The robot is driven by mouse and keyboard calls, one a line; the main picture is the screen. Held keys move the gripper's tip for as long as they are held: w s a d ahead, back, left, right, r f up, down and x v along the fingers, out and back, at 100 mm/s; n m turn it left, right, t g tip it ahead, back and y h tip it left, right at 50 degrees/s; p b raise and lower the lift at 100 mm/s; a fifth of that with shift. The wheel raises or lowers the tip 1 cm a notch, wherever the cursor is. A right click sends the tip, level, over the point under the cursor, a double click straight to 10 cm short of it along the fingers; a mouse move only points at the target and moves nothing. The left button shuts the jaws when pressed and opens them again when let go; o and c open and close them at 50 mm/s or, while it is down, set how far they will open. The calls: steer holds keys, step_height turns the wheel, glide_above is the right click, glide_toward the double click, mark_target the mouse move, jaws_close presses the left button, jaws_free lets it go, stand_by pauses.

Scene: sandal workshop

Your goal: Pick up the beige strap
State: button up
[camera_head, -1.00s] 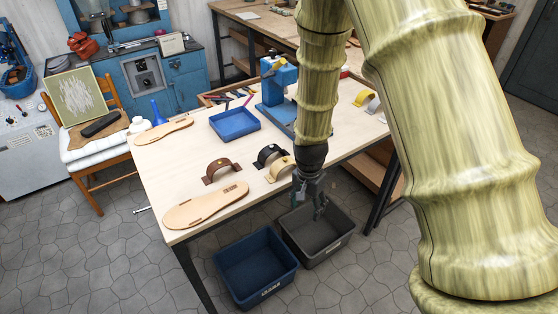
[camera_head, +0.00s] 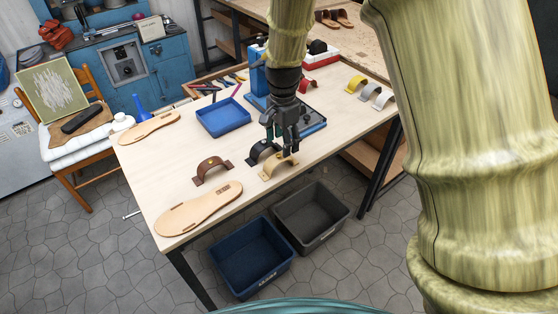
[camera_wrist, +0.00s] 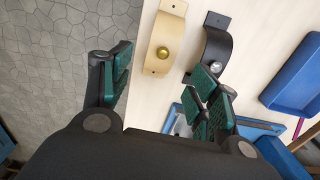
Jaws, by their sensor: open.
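The beige strap (camera_head: 279,167) is an arched band near the table's front edge. In the wrist view the beige strap (camera_wrist: 167,38) shows a brass-coloured stud and lies ahead of the fingers, between their lines. My gripper (camera_head: 285,146) hangs just above and partly in front of it in the head view. Its fingers are apart, with nothing between them in the wrist view (camera_wrist: 160,85). The black strap (camera_head: 261,151) lies close beside the beige one; in the wrist view the black strap (camera_wrist: 213,50) is ahead of the right finger.
A brown strap (camera_head: 212,170) and a tan sole (camera_head: 199,208) lie to the left on the table (camera_head: 170,185). A blue tray (camera_head: 223,116) is behind. Yellow and pale straps (camera_head: 369,90) lie at right. Blue (camera_head: 247,288) and grey (camera_head: 325,236) bins stand on the floor.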

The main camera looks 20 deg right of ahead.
mark_target(281, 157)
steer(key=shift+w+f, duration=0.25)
steer(key=shift+f, duration=0.55)
steer(key=shift+s, duration=0.3)
steer(key=shift+f+p, duration=0.25)
steer(key=shift+p, duration=0.2)
steer(key=shift+a+f+p, duration=0.1)
steer(key=shift+f+p, duration=0.45)
steer(key=shift+f, duration=0.35)
steer(key=shift+f+p, duration=0.5)
steer(key=shift+f, duration=1)
steer(key=shift+c, duration=0.4)
steer(key=c, duration=0.8)
